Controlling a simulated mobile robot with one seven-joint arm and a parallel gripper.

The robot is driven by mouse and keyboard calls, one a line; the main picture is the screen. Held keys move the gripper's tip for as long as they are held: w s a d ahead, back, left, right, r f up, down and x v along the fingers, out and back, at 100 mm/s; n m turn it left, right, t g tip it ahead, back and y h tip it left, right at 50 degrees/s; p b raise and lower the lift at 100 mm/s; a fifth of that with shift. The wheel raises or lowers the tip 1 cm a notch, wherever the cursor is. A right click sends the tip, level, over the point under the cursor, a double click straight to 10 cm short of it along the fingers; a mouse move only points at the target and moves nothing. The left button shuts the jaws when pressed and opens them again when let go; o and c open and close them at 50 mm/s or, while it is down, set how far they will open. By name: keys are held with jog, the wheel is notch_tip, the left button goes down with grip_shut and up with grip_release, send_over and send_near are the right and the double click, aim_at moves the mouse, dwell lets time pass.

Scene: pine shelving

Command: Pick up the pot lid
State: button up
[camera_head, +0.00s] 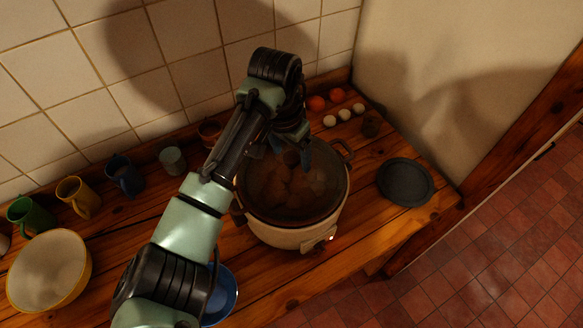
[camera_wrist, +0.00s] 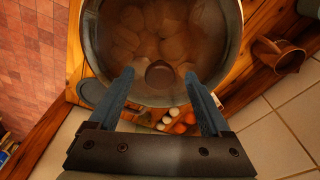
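The pot lid (camera_head: 270,195) is a round see-through lid with a dark rim and a brown round knob. It lies on a pale cooker pot (camera_head: 285,237) with lumpy brown contents showing through. In the wrist view the lid (camera_wrist: 130,35) fills the top middle, its knob (camera_wrist: 160,75) lower down. My gripper (camera_wrist: 159,73) is open, with its two blue fingers on either side of the knob in that view. In the head view my gripper (camera_head: 292,143) is over the lid, close to the knob. I cannot tell whether the fingers touch it.
A dark round plate (camera_head: 405,184) lies right of the pot near the counter end. White eggs (camera_head: 330,121) and orange ones (camera_head: 317,103) sit behind it. Several mugs, including a blue one (camera_head: 124,176), a yellow-rimmed bowl (camera_head: 48,270) and a blue dish (camera_head: 222,298) stand left.

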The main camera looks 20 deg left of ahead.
grip_shut()
jog(key=shift+r, duration=0.15)
dwell(1.1)
